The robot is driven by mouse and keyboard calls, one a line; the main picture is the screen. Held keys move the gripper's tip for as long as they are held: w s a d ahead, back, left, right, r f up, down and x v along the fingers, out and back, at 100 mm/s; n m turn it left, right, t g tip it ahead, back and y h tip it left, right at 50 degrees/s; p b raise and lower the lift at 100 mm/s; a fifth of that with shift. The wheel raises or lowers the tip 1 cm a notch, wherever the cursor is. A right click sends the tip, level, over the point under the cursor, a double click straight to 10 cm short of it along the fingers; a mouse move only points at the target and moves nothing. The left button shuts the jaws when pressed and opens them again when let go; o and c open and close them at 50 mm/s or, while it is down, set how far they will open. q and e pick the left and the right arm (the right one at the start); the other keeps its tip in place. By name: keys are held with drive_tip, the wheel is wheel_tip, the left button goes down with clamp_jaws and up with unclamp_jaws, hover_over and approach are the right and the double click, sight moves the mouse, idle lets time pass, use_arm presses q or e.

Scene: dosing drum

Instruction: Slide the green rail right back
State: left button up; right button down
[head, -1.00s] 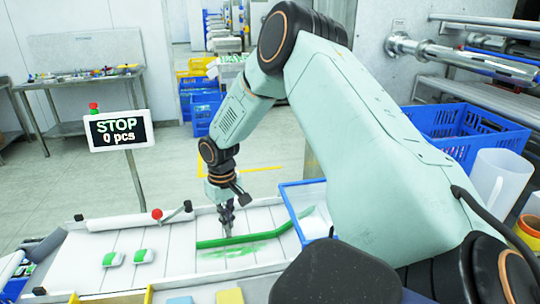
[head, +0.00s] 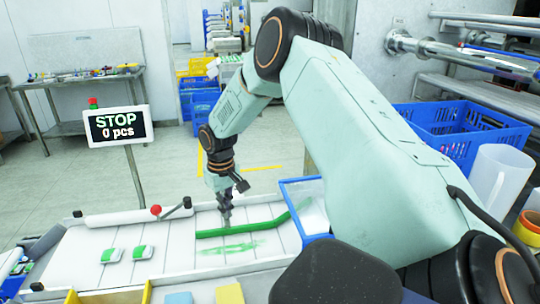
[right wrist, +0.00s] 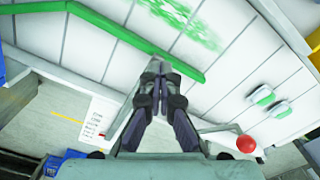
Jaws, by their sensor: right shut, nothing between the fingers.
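The green rail (head: 262,227) lies across the pale slatted drum-side table (head: 185,232), its right end bent towards the back. My right gripper (head: 226,223) points down at the rail's left half, fingers shut and empty. In the right wrist view the closed fingertips (right wrist: 157,68) overlap the rail (right wrist: 110,31); whether they press on it or stand just over it I cannot tell. A green smear (head: 238,248) marks the table in front of the rail. My left gripper is not in view.
Two green-and-white pieces (head: 111,254) lie on the table left of the smear. A red-knobbed lever (head: 156,210) stands at its back edge. A blue-rimmed bin (head: 318,237) adjoins the rail's right end. A sign (head: 117,126) reads STOP, 0 pcs.

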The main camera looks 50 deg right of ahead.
drive_tip(key=shift+w+d, duration=0.15)
drive_tip(key=shift+w, duration=0.05)
drive_tip(key=shift+w+d+b, duration=0.3)
drive_tip(key=shift+w, duration=0.1)
drive_tip(key=shift+w+d, duration=0.15)
drive_tip(key=shift+w+d+b, duration=0.15)
drive_tip(key=shift+b, duration=0.15)
drive_tip(key=shift+w+d, duration=0.1)
drive_tip(key=shift+w+d+b, duration=0.25)
drive_tip(key=shift+w+b, duration=0.05)
drive_tip(key=shift+w, duration=0.05)
drive_tip(key=shift+s+a+p, duration=0.5)
drive_tip(key=shift+s+p, duration=0.1)
drive_tip(key=shift+p, duration=0.5)
wheel_tip(320, 180, up, 8)
drive_tip(key=p, duration=0.8)
drive_tip(key=shift+r, duration=0.1)
